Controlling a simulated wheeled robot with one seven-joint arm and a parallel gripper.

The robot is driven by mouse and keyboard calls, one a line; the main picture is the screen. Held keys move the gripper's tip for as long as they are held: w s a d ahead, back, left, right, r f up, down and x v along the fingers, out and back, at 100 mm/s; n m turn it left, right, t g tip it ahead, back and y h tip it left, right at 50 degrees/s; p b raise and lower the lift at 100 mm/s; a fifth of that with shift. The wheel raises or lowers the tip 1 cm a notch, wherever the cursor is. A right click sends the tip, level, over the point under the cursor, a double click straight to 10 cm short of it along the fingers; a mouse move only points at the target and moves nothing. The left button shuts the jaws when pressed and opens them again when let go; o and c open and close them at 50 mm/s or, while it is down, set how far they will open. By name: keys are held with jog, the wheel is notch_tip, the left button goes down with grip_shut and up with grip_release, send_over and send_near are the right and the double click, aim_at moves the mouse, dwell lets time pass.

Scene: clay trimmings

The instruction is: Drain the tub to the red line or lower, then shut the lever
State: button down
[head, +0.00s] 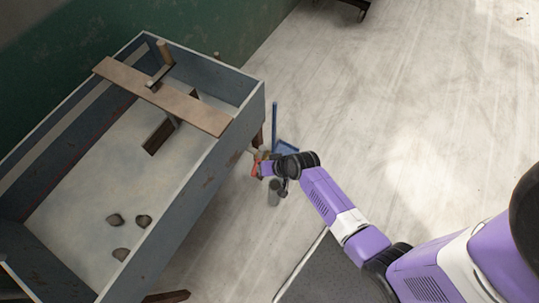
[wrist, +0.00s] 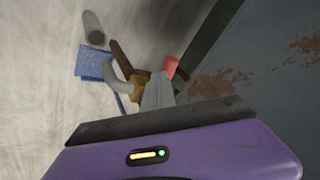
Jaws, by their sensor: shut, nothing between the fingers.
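The grey-blue tub (head: 191,203) stands at left in the head view, with pale cloudy water (head: 85,205) inside. A faint reddish mark shows low on its far inner wall; I cannot tell whether the water is above or below it. A brass valve (wrist: 136,88) with a curved grey spout (wrist: 116,82) is at the tub's outer side in the wrist view. Its red lever (wrist: 170,67) is just beyond my fingertips; contact is unclear. My gripper (head: 263,168) is shut and empty beside the tub's right wall; its fingers also show in the wrist view (wrist: 157,90).
A plank (head: 180,105) with a wooden-handled tool lies across the tub. Several dark lumps (head: 144,221) sit in the tub. A blue dustpan-like thing (wrist: 93,65) and a grey cylinder (head: 273,192) are on the floor near the valve. Open floor lies to the right.

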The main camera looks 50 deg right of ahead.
jog(key=shift+w+a, duration=0.7)
jog(key=shift+w, duration=0.15)
dwell(0.3)
